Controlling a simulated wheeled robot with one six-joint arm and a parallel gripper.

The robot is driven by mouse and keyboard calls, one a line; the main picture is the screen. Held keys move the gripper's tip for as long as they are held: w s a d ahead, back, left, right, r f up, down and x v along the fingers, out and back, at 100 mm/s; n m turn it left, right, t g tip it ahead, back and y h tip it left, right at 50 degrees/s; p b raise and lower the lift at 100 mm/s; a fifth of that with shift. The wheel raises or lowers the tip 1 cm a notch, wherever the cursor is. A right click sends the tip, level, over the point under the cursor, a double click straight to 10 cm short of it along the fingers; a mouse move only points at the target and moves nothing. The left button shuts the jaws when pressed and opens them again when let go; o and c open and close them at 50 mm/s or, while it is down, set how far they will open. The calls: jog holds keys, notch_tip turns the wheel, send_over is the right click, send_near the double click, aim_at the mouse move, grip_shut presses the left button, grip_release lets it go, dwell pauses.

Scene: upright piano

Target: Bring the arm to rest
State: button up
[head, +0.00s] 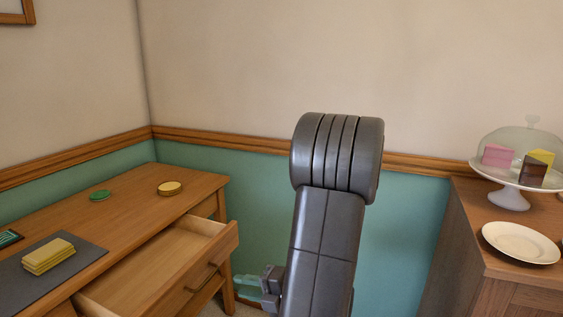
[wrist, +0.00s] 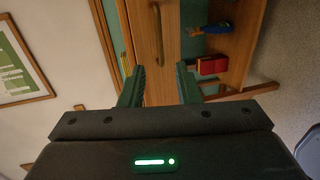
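My arm (head: 325,235) stands up in the middle of the head view, its thick grey joint uppermost. My gripper (head: 250,290) shows low beside the arm, to the right of the open desk drawer (head: 175,262). In the wrist view my gripper (wrist: 160,80) has its two fingers apart with nothing between them. Beyond the fingers is a wooden front with a handle (wrist: 158,32). The arm hides part of the gripper in the head view.
The desk (head: 135,205) holds a yellow stack (head: 48,255), a green disc (head: 99,195) and a yellow disc (head: 170,188). A cabinet at right bears a plate (head: 520,243) and a domed cake stand (head: 510,198). The wrist view shows a red object (wrist: 212,66) and a blue one (wrist: 210,30).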

aim_at(208, 279)
jog(key=b+x, duration=0.2)
jog(key=x, duration=0.8)
jog(key=shift+a, duration=0.2)
jog(key=shift+w+a, duration=0.3)
jog(key=shift+a, duration=0.25)
